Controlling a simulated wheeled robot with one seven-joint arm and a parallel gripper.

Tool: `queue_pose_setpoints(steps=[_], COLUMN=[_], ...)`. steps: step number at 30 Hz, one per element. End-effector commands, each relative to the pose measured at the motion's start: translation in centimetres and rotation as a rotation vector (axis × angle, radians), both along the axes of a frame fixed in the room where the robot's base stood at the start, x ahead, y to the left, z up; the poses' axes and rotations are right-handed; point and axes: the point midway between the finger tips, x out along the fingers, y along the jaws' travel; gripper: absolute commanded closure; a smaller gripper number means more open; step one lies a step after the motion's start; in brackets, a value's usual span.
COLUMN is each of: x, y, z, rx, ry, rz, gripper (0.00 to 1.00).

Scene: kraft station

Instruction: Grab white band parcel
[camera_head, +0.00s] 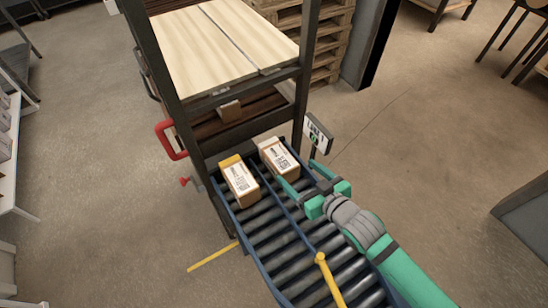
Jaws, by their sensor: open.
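Two brown cardboard parcels with printed white labels lie at the far end of the roller conveyor. The right parcel (280,157) has a pale, whitish band across its far end. The left parcel (240,184) has a yellow band at its far end. My green gripper (301,176) is open and empty, with its fingers pointing toward the near right side of the white-band parcel. One fingertip is close to that parcel; I cannot tell whether it touches. The parcel is not between the fingers as far as I can see.
The conveyor (277,249) has blue side rails and a blue divider between the parcels. A lane sign (318,133) stands close right of the gripper. A dark-framed shelf rack (221,96) with a small box (230,110) rises behind. A yellow bar (328,279) crosses the near end.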

Motion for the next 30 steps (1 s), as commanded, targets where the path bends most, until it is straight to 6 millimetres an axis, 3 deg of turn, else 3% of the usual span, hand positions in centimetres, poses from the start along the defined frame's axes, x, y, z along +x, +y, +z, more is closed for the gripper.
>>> queue_pose_setpoints(steps=[11, 30], x=[3.8, 8.4], y=[4.0, 5.3], z=[-1.9, -3.8], rx=[0.005, 0.003], ry=[0.006, 0.003], rz=[0.025, 0.008], gripper=[0.22, 0.22])
